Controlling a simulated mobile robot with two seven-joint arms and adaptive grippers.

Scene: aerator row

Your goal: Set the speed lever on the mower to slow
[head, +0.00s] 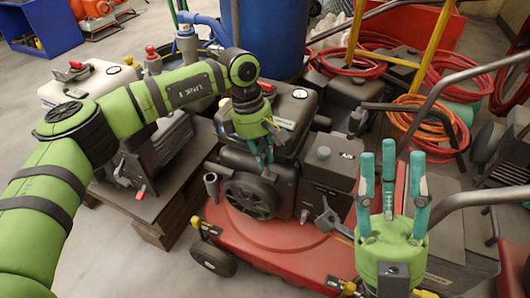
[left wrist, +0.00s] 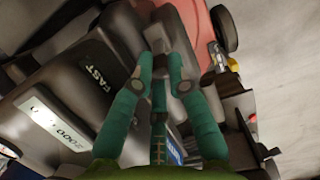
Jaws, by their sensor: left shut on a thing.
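The mower has a red deck (head: 262,243) and a dark engine with a round black recoil cover (head: 250,195). My left gripper (head: 264,168) reaches down onto the top of the engine. In the left wrist view its green fingers (left wrist: 160,68) are closed together on a small dark part, apparently the speed lever, mostly hidden by them. A "FAST" mark (left wrist: 96,72) shows on the dark housing to the left of the fingers. I cannot read a slow mark or the lever's exact setting. My right gripper (head: 392,168) points up, fingers spread and empty, in front of the mower's right side.
A wooden pallet (head: 150,232) with a machine on it stands to the left. A blue barrel (head: 262,38) stands behind the mower. Red and orange hoses (head: 430,112) and the mower's handle bars (head: 470,80) crowd the right. The floor at the front left is clear.

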